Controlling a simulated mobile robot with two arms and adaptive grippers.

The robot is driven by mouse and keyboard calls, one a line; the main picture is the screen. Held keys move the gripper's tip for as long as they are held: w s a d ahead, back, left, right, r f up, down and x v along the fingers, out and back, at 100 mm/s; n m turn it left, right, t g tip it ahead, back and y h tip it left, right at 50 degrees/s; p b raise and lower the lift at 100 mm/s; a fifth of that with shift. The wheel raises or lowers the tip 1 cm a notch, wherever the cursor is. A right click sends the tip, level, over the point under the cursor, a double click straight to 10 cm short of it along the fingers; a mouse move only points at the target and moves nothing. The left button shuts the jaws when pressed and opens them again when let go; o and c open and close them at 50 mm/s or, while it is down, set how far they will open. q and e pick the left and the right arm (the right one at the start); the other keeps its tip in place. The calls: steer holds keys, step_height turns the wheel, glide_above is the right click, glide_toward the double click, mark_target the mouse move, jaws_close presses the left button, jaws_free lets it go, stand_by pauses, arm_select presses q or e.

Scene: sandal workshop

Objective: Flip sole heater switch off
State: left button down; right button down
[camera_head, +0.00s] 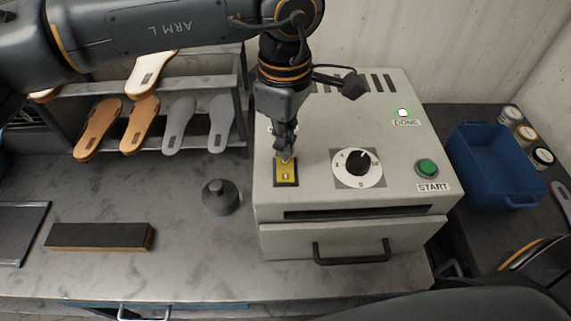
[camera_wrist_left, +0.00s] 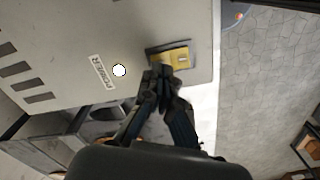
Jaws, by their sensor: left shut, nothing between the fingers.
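The sole heater (camera_head: 310,230) is a pale grey box on the bench with a drawer handle at its front. Its yellow power switch (camera_head: 286,174) sits in a dark frame on the left of the top; it also shows in the left wrist view (camera_wrist_left: 178,58). My left gripper (camera_head: 286,156) points down, shut and empty, with its fingertips at the far edge of the switch. I cannot tell whether they touch it. In the left wrist view a white lit lamp (camera_wrist_left: 119,70) stands beside the POWER label. My right gripper is not in view.
A dial (camera_head: 357,168), a green START button (camera_head: 427,167) and a lit DONE lamp (camera_head: 403,112) are on the heater top. A dark weight-like knob (camera_head: 220,197) stands left of the heater. A sole rack (camera_head: 245,95) is behind; a blue bin (camera_head: 490,165) is right.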

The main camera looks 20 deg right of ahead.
mark_target(285, 162)
arm_select(q)
steer(key=shift+f+b, duration=1)
steer(key=shift+f, duration=0.05)
stand_by(0.6)
steer(key=shift+r, duration=0.2)
steer(key=shift+r+p, duration=1.8)
steer(key=shift+r, duration=1.6)
steer(key=shift+f, duration=0.1)
